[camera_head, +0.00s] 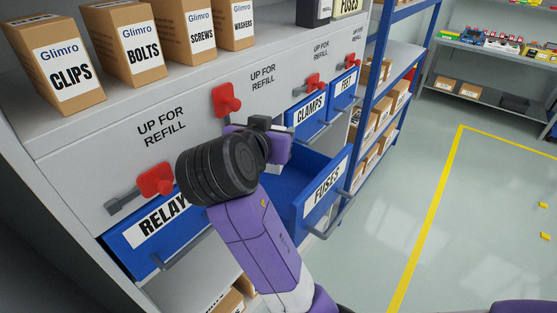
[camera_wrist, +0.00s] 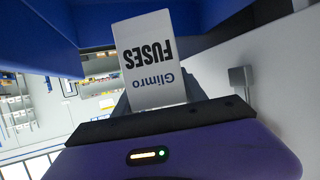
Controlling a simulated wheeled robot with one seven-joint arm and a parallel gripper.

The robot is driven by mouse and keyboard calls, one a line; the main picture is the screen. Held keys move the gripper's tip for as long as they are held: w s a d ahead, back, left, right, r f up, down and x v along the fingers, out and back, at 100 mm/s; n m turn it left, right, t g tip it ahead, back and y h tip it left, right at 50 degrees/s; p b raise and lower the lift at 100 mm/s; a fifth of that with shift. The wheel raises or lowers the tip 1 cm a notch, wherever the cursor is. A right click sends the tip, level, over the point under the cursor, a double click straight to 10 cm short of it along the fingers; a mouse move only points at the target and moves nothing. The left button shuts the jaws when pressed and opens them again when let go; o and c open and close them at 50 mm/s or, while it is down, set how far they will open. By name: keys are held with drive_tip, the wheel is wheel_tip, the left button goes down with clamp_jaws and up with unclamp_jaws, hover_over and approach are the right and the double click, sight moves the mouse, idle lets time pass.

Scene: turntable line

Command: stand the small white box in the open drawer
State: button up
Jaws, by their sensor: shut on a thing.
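The small white box (camera_wrist: 152,75), labelled "Glimro FUSES", is held in my gripper (camera_wrist: 158,104); its lettering is upside down in the wrist view. In the head view, my gripper (camera_head: 266,150) is over the open blue drawer labelled FUSES (camera_head: 326,188), at its back left part. My wrist and arm hide much of the drawer's inside. Only a small pale patch, perhaps the box, shows beside the gripper there. I cannot tell whether the box touches the drawer floor.
A RELAY drawer (camera_head: 160,228) is to the left, and CLAMPS (camera_head: 309,114) and FEET drawers are behind. Red latches (camera_head: 227,99) stick out of the grey cabinet front. Brown boxes (camera_head: 64,66) stand on the shelf above. Open floor (camera_head: 390,190) lies to the right.

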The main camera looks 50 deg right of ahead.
drive_tip(key=shift+w+d+f+p, duration=0.3)
drive_tip(key=shift+d+f, duration=0.25)
drive_tip(key=shift+f, duration=1.45)
drive_tip(key=shift+w+d+f+p, duration=0.2)
drive_tip(key=shift+d+f+p, duration=0.3)
drive_tip(key=shift+f, duration=1.5)
drive_tip(key=shift+w+d+f+p, duration=0.25)
drive_tip(key=shift+d+f, duration=0.4)
drive_tip(key=shift+f, duration=1.35)
drive_tip(key=shift+f, duration=0.2)
drive_tip(key=o, duration=1.5)
drive_tip(key=shift+r, duration=0.1)
